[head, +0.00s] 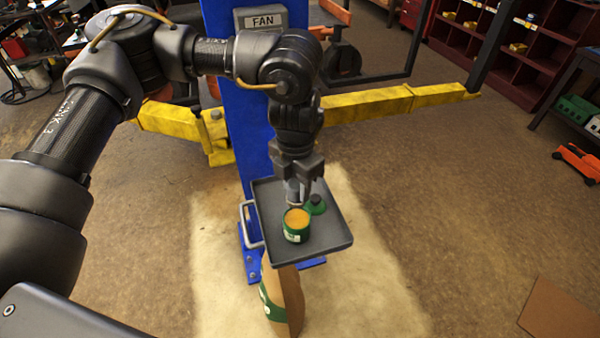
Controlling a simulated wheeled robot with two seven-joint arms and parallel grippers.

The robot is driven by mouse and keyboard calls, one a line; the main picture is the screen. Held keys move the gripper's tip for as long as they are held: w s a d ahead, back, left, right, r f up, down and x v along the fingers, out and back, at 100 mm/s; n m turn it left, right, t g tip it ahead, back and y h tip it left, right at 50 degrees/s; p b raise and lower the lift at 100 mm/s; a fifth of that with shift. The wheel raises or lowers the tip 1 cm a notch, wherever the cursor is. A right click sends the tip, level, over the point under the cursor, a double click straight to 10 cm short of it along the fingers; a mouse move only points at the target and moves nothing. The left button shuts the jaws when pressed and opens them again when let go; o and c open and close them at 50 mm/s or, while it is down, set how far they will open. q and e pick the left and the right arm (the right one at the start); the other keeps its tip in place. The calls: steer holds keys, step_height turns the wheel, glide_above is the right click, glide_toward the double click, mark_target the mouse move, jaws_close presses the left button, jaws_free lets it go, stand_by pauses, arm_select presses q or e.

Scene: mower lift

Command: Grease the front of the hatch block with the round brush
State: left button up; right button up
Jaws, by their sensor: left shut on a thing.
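My left gripper (301,190) is over the dark tray (328,240), just behind an open can, with its fingers pointing down. It is shut on a small grey round piece (292,192), which I take to be the round brush; the fingers hide most of it. The green can (296,234) stands upright on the tray, filled with orange-yellow grease (296,217). A green lid with a black knob (316,205) lies to the right of the can. I cannot make out the hatch block. My right gripper is not in view.
The tray is fixed at a blue post (229,130) with a FAN sign (264,18). Yellow lift arms (368,108) reach out to both sides. A brown bag (290,298) stands below the tray. Red shelves (500,50) are at the back right. The floor to the right is mostly clear.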

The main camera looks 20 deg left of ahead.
mark_target(296, 201)
arm_select(q)
steer(key=shift+s, duration=0.3)
steer(key=shift+s+f+b, duration=0.1)
steer(key=shift+f+b, duration=0.15)
steer(key=shift+b, duration=0.1)
steer(key=f+b, duration=0.2)
steer(key=f, duration=0.1)
steer(key=shift+w+f, duration=0.2)
steer(key=shift+f, duration=0.05)
steer(key=shift+f+b, duration=0.95)
steer(key=shift+s+f+b, duration=0.1)
steer(key=shift+f+b, duration=0.3)
steer(key=shift+f, duration=0.15)
stand_by(0.8)
steer(key=shift+r+p, duration=0.7)
steer(key=shift+r, duration=0.15)
steer(key=shift+r+p, duration=2)
steer(key=shift+r, duration=0.8)
